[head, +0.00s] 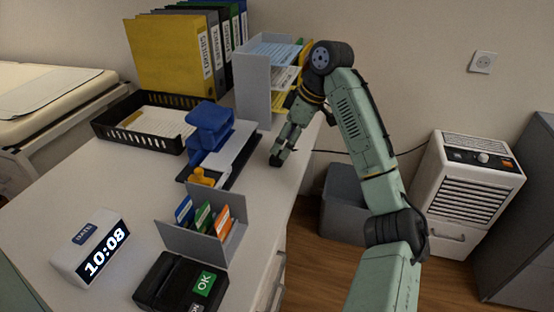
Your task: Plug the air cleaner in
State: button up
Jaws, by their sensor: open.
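The air cleaner (468,181) is a white boxy unit with a slatted front and a top panel with a knob. It stands on the floor at the right, against the wall. A wall socket (483,62) is above it, with no plug in it. A thin dark cord (332,152) runs along the wall behind my arm, towards the desk's right edge. I cannot make out a plug. My gripper (276,160) is open and points down over the desk's right edge, left of the visible cord. Its fingertips are small and dark here.
The desk holds a file rack (252,90), a black tray (112,126), a blue hole punch (210,125), a card holder (190,243), a clock (90,246) and a black terminal (165,283). A grey bin (342,205) and a grey cabinet (522,240) flank the air cleaner.

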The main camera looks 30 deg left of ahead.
aim_at(279, 152)
jog(key=shift+w+p+x, duration=0.15)
jog(key=shift+p+x, duration=0.2)
jog(key=shift+x, duration=0.95)
jog(key=shift+w+p+x, duration=0.1)
jog(key=shift+p+x, duration=0.2)
jog(key=shift+x, duration=1.05)
jog(key=c, duration=1.2)
jog(key=shift+o, duration=0.2)
jog(key=shift+r, duration=0.1)
jog(key=shift+r, duration=0.45)
jog(key=shift+s+r+b, duration=0.25)
jog(key=shift+r+b, duration=0.1)
jog(key=shift+r, duration=0.25)
jog(key=shift+s+r+b, duration=0.3)
jog(key=shift+r+b, duration=0.05)
jog(key=shift+r, duration=0.25)
jog(key=s+d, duration=0.1)
jog(key=s, duration=0.3)
jog(key=s+d+r+b, duration=0.1)
jog(key=s, duration=0.4)
jog(key=s+d+b, duration=0.1)
jog(key=s+d, duration=0.1)
jog(key=s, duration=0.3)
jog(key=shift+s+r, duration=0.25)
jog(key=shift+r, duration=0.05)
